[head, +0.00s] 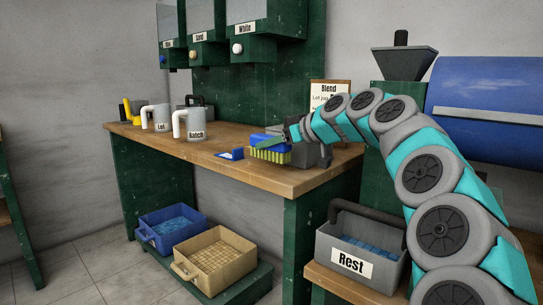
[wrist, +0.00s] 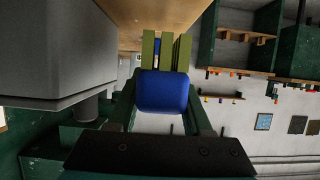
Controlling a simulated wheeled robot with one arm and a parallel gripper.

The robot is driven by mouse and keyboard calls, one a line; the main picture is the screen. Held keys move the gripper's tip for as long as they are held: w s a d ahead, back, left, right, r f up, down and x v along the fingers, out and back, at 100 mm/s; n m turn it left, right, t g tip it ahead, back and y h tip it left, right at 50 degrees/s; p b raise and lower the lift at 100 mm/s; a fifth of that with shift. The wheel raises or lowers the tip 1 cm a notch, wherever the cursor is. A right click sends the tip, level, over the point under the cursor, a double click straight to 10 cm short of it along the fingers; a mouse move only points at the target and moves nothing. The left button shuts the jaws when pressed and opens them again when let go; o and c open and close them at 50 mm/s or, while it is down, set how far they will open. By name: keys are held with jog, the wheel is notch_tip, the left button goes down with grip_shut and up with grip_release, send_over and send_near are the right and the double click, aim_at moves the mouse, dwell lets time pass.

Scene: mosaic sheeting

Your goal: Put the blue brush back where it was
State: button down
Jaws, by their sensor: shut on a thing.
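The blue brush (head: 259,141) with yellow-green bristles (head: 270,156) is at the right part of the wooden workbench, near its front edge. My gripper (head: 290,134) is shut on it. In the wrist view the brush's blue body (wrist: 162,92) sits between the two fingers of my gripper (wrist: 162,105), and the bristles (wrist: 166,50) point away from me towards the wooden surface. I cannot tell whether the bristles touch the bench. A small flat blue piece with a white mark (head: 231,154) lies on the bench just left of the brush.
A grey box (head: 325,156) stands close right of the brush. Jugs labelled "Lot" (head: 160,116) and "Batch" (head: 196,124) stand left on the workbench (head: 245,176). A grey "Rest" crate (head: 337,241) is lower right. Blue (head: 186,242) and tan (head: 208,272) crates sit below. Dispensers (head: 245,48) hang above.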

aim_at(272, 156)
jog(key=shift+w, duration=0.2)
jog(key=shift+f, duration=1.75)
jog(key=shift+f, duration=0.15)
jog(key=shift+c, duration=1.6)
grip_release()
